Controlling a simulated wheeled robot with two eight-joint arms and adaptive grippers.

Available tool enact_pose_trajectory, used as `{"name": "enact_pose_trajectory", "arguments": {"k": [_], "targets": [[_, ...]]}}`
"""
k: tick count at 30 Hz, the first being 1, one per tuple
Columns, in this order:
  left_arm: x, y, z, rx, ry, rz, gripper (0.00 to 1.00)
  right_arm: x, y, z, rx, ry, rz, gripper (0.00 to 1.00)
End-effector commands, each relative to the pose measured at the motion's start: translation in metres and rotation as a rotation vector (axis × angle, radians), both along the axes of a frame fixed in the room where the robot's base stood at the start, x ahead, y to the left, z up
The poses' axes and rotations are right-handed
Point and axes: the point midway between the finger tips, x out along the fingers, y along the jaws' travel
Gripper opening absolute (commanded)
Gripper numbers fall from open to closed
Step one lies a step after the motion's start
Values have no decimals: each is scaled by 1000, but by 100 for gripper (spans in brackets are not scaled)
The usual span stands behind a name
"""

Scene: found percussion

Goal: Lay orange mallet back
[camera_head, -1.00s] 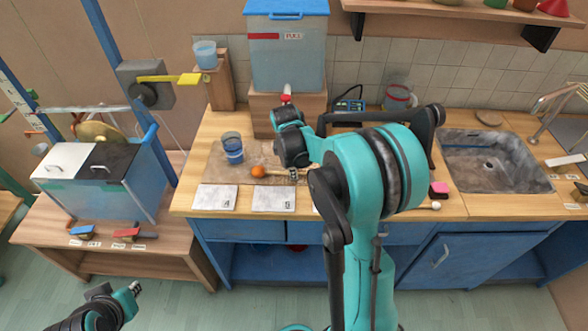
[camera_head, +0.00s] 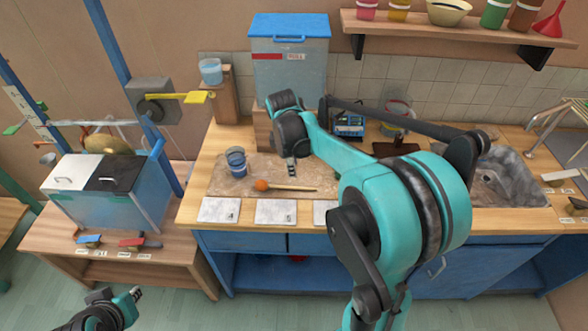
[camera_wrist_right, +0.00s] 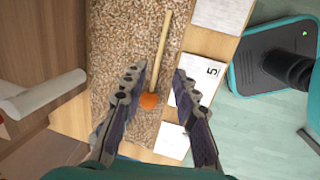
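The orange mallet has an orange ball head (camera_head: 262,185) and a pale wooden handle. It lies on the brown mat (camera_head: 222,186) on the counter, its handle pointing right. My right gripper (camera_head: 292,173) is above the mat, just over the mallet handle in the head view. In the right wrist view, the right gripper (camera_wrist_right: 160,78) is open, its two fingers wide apart, with nothing held between them. The mallet head (camera_wrist_right: 149,100) shows beyond the fingers, on the mat. My left gripper (camera_head: 135,293) is low at the left, away from the counter; its fingers are too small to read.
A blue cup (camera_head: 236,162) stands on the mat left of the mallet. White cards (camera_head: 276,212) lie along the counter's front edge. A tank with a blue lid (camera_head: 290,60) stands behind. A sink (camera_head: 505,180) is at the right.

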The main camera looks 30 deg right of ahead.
Motion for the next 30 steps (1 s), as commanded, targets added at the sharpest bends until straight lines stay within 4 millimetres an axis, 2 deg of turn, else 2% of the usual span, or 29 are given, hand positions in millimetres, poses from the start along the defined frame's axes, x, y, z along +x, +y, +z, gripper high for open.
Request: {"name": "enact_pose_trajectory", "arguments": {"k": [4,7,14,18,21,25,30], "targets": [[0,0,2,0,0,0,14,-7,7,12,5,-20,-25,29],[0,0,2,0,0,0,14,-23,23,23,27,-77,-99,29],[0,0,2,0,0,0,14,-90,78,45,173,-302,-423,29],[0,0,2,0,0,0,14,-130,106,42,304,-420,-626,29],[0,0,2,0,0,0,14,-152,120,35,393,-478,-746,29],[0,0,2,0,0,0,14,-169,131,27,480,-519,-853,29],[0,0,2,0,0,0,14,-176,136,22,523,-537,-906,29]]}}
